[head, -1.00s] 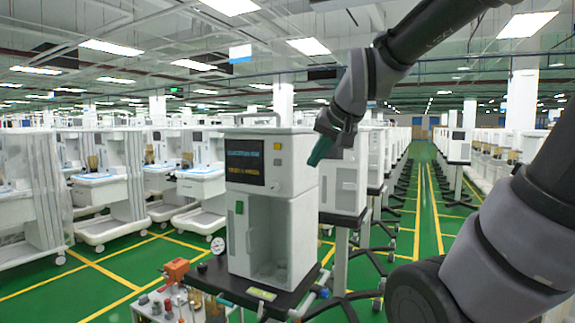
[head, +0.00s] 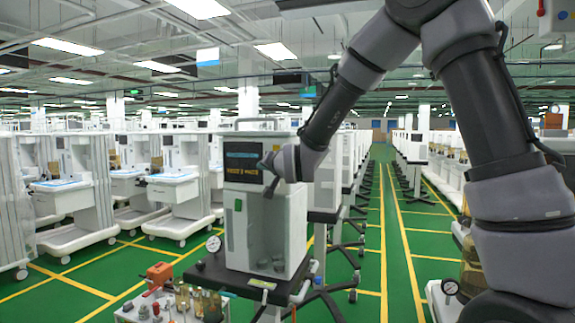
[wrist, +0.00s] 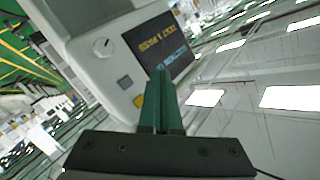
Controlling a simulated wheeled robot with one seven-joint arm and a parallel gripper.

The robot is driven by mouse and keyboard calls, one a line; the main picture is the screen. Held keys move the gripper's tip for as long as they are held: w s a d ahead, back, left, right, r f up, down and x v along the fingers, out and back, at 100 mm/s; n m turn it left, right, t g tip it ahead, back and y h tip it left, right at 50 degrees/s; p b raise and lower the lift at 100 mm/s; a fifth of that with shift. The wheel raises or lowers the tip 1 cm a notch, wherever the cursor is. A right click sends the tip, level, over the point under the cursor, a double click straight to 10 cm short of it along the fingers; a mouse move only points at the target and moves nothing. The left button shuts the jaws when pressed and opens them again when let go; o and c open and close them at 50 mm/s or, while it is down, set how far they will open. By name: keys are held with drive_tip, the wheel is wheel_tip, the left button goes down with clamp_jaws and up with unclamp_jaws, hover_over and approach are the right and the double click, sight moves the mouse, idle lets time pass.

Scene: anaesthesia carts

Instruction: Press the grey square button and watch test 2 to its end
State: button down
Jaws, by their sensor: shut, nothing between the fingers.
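The white anaesthesia machine (head: 262,222) stands on a dark-topped cart in the head view. In the wrist view, the grey square button (wrist: 125,82) sits on the panel between the yellow square button (wrist: 139,101) and a round knob (wrist: 103,47). My gripper (wrist: 160,72) has green fingers, shut and empty. Its tips overlap the screen's edge in the wrist view, right of the grey button; contact cannot be told.
A round gauge (head: 214,243), an orange block (head: 160,273) and several small bottles are by the machine's base. Rows of similar machines stand left and behind. A green aisle with yellow lines (head: 385,240) is open to the right.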

drive_tip(key=shift+w, duration=0.1)
idle(0.3)
drive_tip(key=w+d, duration=0.3)
drive_tip(key=w, duration=0.5)
drive_tip(key=shift+w, duration=0.1)
idle(2.0)
drive_tip(key=shift+w+d, duration=0.1)
drive_tip(key=shift+w, duration=0.25)
drive_tip(key=shift+w+d, duration=0.2)
drive_tip(key=shift+w, duration=0.25)
idle(0.7)
drive_tip(key=shift+s, duration=0.15)
drive_tip(key=shift+s+a, duration=0.3)
drive_tip(key=shift+s, duration=0.4)
drive_tip(key=shift+s+a, duration=0.1)
